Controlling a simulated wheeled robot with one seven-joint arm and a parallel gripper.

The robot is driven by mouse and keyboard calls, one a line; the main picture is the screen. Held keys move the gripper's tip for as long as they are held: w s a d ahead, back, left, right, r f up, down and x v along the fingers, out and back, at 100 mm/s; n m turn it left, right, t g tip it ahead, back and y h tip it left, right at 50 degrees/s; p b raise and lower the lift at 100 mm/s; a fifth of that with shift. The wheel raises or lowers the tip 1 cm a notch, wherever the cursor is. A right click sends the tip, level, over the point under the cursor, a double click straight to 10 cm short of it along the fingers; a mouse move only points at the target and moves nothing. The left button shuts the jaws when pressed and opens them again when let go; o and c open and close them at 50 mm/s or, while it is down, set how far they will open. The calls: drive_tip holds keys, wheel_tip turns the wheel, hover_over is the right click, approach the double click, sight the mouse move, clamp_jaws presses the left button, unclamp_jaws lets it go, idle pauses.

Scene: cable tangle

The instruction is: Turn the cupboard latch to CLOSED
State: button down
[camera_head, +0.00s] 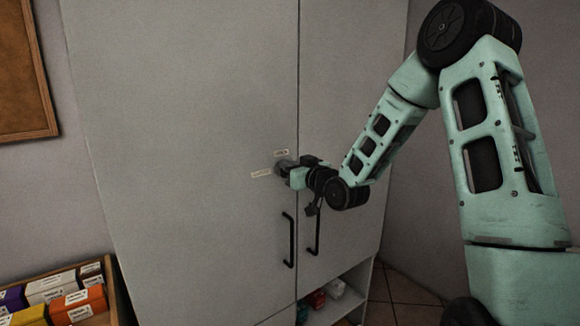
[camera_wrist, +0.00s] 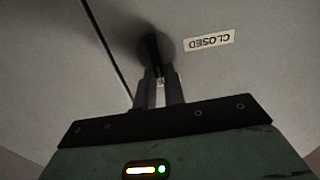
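The cupboard (camera_head: 190,120) is tall and grey with two doors. Its dark latch (camera_wrist: 153,48) sits on a round base beside the door seam; in the head view my gripper largely hides it. A white CLOSED label (camera_wrist: 209,42) appears upside down, right of the latch in the wrist view. My gripper (camera_head: 290,168) is at the latch in the head view. In the wrist view its fingers (camera_wrist: 160,78) are close together with the latch's near end between their tips, and look shut on it.
Two small labels (camera_head: 262,173) lie by the latch in the head view, too small to read. Two black door handles (camera_head: 289,240) hang below my gripper. A wooden crate of boxes (camera_head: 117,295) stands lower left. An open shelf (camera_head: 345,308) is under the doors.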

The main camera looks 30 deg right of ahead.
drive_tip(key=shift+f+n+b, duration=0.1)
drive_tip(key=shift+n+b, duration=0.2)
drive_tip(key=shift+b, duration=0.35)
drive_tip(key=n+b, duration=0.3)
drive_tip(key=b, duration=0.2)
drive_tip(key=a+n+b, duration=0.1)
drive_tip(key=n+b, duration=0.2)
drive_tip(key=b, duration=0.3)
drive_tip(key=f+n+b, duration=0.1)
drive_tip(key=n+b, duration=0.2)
drive_tip(key=b, duration=0.2)
drive_tip(key=shift+a+f+b, duration=0.1)
drive_tip(key=shift+a+b, duration=0.15)
drive_tip(key=shift+b, duration=0.05)
drive_tip(key=n+b, duration=0.1)
drive_tip(key=b, duration=0.1)
drive_tip(key=n+b, duration=0.3)
drive_tip(key=b, duration=0.2)
drive_tip(key=shift+a+f, duration=0.2)
drive_tip(key=shift+f, duration=0.1)
drive_tip(key=n+b, duration=0.3)
drive_tip(key=b, duration=0.1)
drive_tip(key=shift+f, duration=0.1)
drive_tip(key=shift+n+b, duration=0.6)
drive_tip(key=c, duration=1.5)
unclamp_jaws()
drive_tip(key=shift+s, duration=0.15)
